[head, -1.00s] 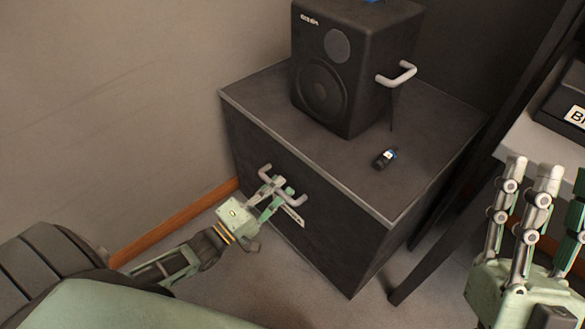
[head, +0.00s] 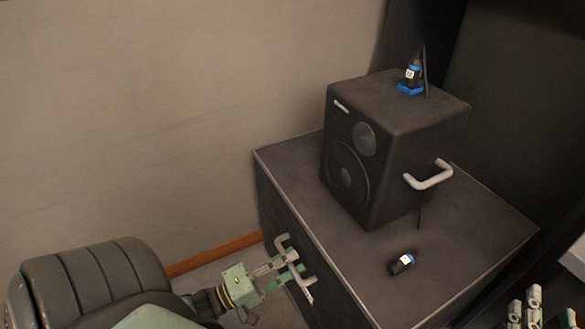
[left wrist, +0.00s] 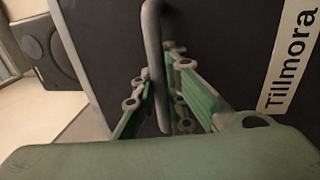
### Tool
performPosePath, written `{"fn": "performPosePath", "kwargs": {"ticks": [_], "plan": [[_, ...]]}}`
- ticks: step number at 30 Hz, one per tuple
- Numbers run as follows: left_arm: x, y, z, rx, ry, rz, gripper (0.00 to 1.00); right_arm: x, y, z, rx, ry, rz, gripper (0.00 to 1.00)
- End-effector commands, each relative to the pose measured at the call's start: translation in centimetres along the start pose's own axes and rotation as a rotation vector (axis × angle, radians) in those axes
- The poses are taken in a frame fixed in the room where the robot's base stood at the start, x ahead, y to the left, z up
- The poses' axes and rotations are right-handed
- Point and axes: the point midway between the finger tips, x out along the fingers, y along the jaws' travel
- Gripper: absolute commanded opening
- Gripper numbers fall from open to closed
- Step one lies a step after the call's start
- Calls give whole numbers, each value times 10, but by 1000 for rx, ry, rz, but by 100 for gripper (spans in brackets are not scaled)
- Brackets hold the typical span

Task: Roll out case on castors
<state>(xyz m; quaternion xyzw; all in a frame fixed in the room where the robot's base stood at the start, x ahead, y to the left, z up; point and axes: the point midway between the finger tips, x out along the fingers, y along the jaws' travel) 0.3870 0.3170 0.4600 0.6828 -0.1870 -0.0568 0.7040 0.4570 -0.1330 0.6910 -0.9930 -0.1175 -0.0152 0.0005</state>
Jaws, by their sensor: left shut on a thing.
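The case (head: 300,165) is a large dark box with a light-edged top, standing near the wall. Its front has a grey bar handle (head: 282,243), also seen upright in the left wrist view (left wrist: 152,40). A white label reading "Tillmora" (left wrist: 290,60) is beside the handle. My left gripper (head: 290,268) is shut on the handle, its green fingers on both sides of the bar in the left wrist view (left wrist: 160,100). The castors are not visible. My right gripper (head: 540,308) shows only its spread fingertips at the lower right, open and apart from the case.
A black speaker (head: 390,140) with a grey side handle (head: 430,177) stands on the case. A small black and blue device (head: 401,263) lies in front of it; another (head: 411,78) stands on the speaker. The beige wall (head: 150,110) is at left, dark furniture at right.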

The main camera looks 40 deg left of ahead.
Motion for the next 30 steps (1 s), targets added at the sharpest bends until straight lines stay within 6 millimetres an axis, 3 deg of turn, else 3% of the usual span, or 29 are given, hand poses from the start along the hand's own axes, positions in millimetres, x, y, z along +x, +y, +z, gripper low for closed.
{"fn": "performPosePath", "kwargs": {"ticks": [8, 9, 15, 25, 30], "plan": [[-1, -2, 1, -1, 0, -6, 0, 0, 0, 0, 0, 0, 0, 40], [-1, -2, 1, -1, 0, -6, 15, 0, 0, 0, 0, 1, 0, 40], [0, -1, 0, -1, 0, -3, 31, 0, 0, 0, 0, 2, 0, 40], [-2, 0, 0, 0, 0, -1, 31, 0, 0, 1, 0, -1, 0, 40], [-24, -1, 0, -1, -1, -5, 31, 0, 0, 0, 0, -1, 0, 40]]}}
